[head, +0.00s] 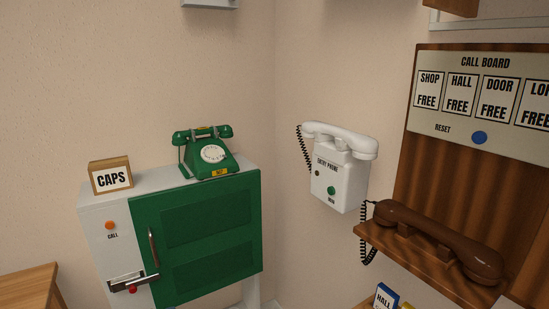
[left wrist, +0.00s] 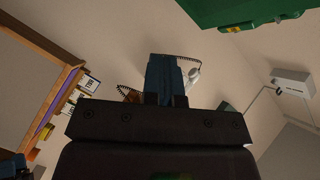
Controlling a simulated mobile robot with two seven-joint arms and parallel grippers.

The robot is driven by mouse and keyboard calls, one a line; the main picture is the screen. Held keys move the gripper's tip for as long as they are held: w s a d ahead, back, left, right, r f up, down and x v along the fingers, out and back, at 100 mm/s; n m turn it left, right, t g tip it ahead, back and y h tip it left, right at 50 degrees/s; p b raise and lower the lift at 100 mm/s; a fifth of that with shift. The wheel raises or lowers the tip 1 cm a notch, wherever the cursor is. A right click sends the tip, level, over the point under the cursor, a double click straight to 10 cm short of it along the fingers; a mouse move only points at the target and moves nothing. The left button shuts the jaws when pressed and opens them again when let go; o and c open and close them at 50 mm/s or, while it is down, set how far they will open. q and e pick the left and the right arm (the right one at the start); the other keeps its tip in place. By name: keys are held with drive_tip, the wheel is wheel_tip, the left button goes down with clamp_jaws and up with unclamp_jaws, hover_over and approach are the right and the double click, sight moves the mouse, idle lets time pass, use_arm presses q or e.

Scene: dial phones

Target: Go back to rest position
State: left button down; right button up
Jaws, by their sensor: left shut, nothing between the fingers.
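No gripper shows in the head view. In the left wrist view my left gripper (left wrist: 164,78) has its two dark blue fingers together, with nothing seen between them. It is apart from the phones. In the head view a green dial phone (head: 207,154) stands on the cabinet with its handset on top. A white entry phone (head: 340,180) hangs on the wall, handset on its cradle. A brown handset (head: 440,238) lies on the shelf under the call board.
The grey cabinet (head: 92,215) has a green door (head: 210,235) with a handle and carries a CAPS sign (head: 111,176). The call board (head: 487,90) reads FREE in its visible windows. A blue HALL block (head: 385,297) and a wooden surface (head: 25,287) show at the bottom.

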use_arm(q)
drive_tip(key=s+a+f+n+g+y, duration=0.1)
drive_tip(key=s+f+n, duration=0.3)
drive_tip(key=s, duration=0.5)
drive_tip(key=s+a+f+n+g+y, duration=0.1)
drive_tip(key=s+f+n, duration=0.3)
drive_tip(key=s, duration=0.5)
drive_tip(key=s+a+f+n+g+y, duration=0.1)
drive_tip(key=s+f+n+g+y, duration=0.1)
drive_tip(key=s+n, duration=0.5)
wheel_tip(320, 180, down, 2)
drive_tip(key=shift+s+f+y+p, duration=0.15)
drive_tip(key=shift+s+y+p, duration=0.15)
drive_tip(key=shift+s+y, duration=0.55)
drive_tip(key=shift+s+d, duration=0.1)
drive_tip(key=shift+s, duration=0.05)
